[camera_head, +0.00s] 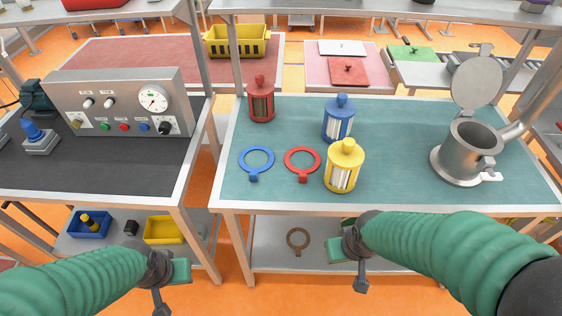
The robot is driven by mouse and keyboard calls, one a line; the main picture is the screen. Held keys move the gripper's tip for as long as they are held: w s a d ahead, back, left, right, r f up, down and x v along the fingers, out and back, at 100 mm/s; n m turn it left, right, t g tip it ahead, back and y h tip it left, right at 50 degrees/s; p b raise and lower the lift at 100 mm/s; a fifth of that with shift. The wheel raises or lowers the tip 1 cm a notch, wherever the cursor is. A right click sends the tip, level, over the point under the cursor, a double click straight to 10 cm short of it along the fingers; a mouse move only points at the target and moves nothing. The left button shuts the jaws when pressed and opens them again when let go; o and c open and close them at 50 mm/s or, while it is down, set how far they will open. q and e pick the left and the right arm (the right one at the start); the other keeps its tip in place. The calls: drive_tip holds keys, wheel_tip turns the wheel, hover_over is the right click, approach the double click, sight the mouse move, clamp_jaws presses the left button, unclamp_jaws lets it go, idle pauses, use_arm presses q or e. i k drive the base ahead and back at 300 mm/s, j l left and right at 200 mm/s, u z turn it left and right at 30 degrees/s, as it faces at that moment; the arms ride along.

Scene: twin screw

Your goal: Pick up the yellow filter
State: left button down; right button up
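The yellow filter (344,165) stands upright near the front edge of the teal-topped table, a yellow cylinder with a pale core and a knob on top. My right gripper (347,250) is in front of and below the table's front edge, close under the yellow filter and apart from it. My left gripper (170,279) is low at the left, in front of the gap between the two tables. Nothing shows in either gripper. I cannot tell how wide the fingers of either stand.
A blue filter (339,118) stands just behind the yellow one, and a red filter (261,99) stands further left. Blue (256,160) and red (302,161) rings lie left of it. An open metal vessel (467,150) stands at the right. The table's front edge (400,209) lies before my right arm.

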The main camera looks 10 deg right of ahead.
sight(345, 158)
drive_tip(key=l+u, duration=0.8)
drive_tip(key=u, duration=0.15)
drive_tip(key=k+l+u, duration=0.1)
drive_tip(key=l+u, duration=0.4)
drive_tip(key=k+l+u, duration=0.15)
drive_tip(key=u, duration=0.3)
drive_tip(key=l, duration=0.1)
